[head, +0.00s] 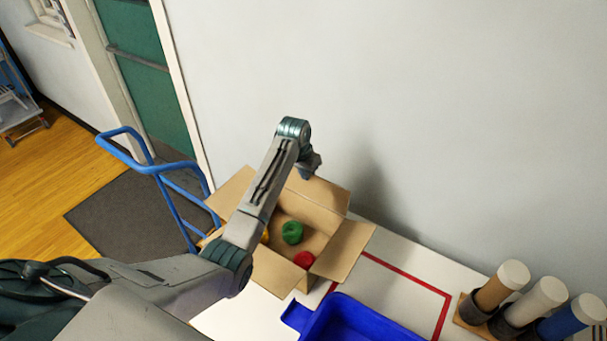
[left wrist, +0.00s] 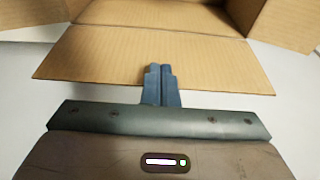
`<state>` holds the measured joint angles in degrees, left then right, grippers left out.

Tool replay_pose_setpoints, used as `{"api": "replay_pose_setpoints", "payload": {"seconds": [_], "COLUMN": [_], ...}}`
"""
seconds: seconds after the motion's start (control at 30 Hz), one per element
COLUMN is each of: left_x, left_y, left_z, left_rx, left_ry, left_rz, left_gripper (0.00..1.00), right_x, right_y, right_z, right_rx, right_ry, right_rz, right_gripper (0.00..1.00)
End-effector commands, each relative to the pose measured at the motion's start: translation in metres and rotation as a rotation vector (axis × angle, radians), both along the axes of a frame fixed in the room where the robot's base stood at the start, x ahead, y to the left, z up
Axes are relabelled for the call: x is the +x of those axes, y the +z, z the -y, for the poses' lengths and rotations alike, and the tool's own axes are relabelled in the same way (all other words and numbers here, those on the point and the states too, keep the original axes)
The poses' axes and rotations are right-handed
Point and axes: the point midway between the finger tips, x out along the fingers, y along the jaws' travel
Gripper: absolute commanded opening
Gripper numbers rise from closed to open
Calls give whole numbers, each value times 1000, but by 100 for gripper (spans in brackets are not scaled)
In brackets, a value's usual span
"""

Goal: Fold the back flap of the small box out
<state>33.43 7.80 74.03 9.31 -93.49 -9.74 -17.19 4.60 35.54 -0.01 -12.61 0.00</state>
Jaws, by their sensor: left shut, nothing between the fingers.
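The small cardboard box (head: 275,273) stands open on the white table near the wall. Its back flap (head: 325,192) leans outward on the wall side; in the left wrist view the flap (left wrist: 100,55) spreads toward the camera. My left arm reaches across the box. My left gripper (head: 312,168) is at the back flap's outer edge. In the left wrist view its fingers (left wrist: 162,84) are shut and empty, overlapping the middle of that edge; I cannot tell whether they touch it. Side flaps are open at left (head: 232,190) and right (head: 345,250). My right gripper is out of view.
Green (head: 292,233) and red (head: 304,260) balls lie in the box, with a yellow one partly hidden. A blue tray (head: 350,320) is in front, by a red outline on the table. Several capped tubes (head: 540,300) stand at right. A blue hand truck (head: 165,170) stands left.

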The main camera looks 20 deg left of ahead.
Motion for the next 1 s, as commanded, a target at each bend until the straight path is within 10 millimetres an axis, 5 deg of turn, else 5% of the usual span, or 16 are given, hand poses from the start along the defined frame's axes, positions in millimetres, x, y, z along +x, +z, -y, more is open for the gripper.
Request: {"api": "replay_pose_setpoints", "payload": {"seconds": [1.0], "left_x": [22], "left_y": [-9], "left_z": [3], "left_rx": [-1], "left_ry": [0], "left_rz": [1], "left_gripper": [0], "right_x": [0], "right_y": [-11], "right_z": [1], "right_rx": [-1], "right_ry": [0], "right_rz": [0], "right_gripper": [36]}}
